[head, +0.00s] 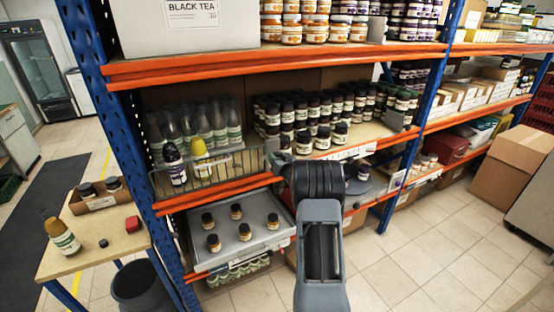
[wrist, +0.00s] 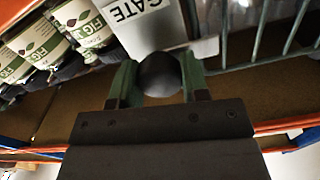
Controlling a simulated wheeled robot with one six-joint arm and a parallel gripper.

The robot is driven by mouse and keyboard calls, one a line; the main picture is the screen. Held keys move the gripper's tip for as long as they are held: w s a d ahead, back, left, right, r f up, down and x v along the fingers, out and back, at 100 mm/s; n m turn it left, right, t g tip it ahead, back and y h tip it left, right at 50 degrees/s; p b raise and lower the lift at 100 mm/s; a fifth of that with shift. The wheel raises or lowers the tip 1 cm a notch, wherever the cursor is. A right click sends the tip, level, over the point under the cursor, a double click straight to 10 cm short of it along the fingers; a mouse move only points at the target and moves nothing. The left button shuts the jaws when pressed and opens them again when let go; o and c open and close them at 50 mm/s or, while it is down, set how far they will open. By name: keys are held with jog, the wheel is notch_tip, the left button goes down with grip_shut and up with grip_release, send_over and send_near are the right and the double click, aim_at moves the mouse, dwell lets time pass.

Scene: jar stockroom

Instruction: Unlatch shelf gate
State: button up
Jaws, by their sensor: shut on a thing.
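The shelf gate (head: 240,166) is a wire rack across the front left of the middle shelf, standing before several bottles. Its bars also show at the right of the wrist view (wrist: 262,42). A pale plate marked GATE (wrist: 150,22) appears upside down there, with a dark round knob (wrist: 160,74) below it. My gripper (wrist: 157,80) has its green fingers on both sides of the knob and is shut on it. In the head view my arm hides most of the gripper and the knob, at the gate's right end.
Jars with FIG labels (wrist: 82,24) stand close beside the plate in the wrist view. A grey tray (head: 262,247) with several small jars is below the gate. An orange shelf beam (head: 270,62) runs above. A small table (head: 100,250) stands at left.

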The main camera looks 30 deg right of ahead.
jog(key=shift+c, duration=0.9)
jog(key=shift+f+b, duration=0.1)
jog(key=shift+b, duration=0.25)
jog(key=n+b, duration=0.1)
jog(key=b, duration=0.1)
jog(key=n+b, duration=0.1)
jog(key=b, duration=0.1)
jog(key=shift+f+n+b, duration=0.3)
jog(key=shift+b, duration=0.1)
jog(key=n+b, duration=0.4)
jog(key=b, duration=0.2)
jog(key=shift+n, duration=0.3)
jog(key=n+b, duration=0.5)
jog(key=shift+r+b, duration=0.15)
jog(key=shift+b, duration=0.2)
jog(key=n+b, duration=0.3)
jog(key=n, duration=0.2)
jog(key=shift+r, duration=0.15)
jog(key=shift+r+n+b, duration=0.1)
jog(key=shift+n+b, duration=0.25)
jog(key=shift+n, duration=0.15)
jog(key=o, duration=0.9)
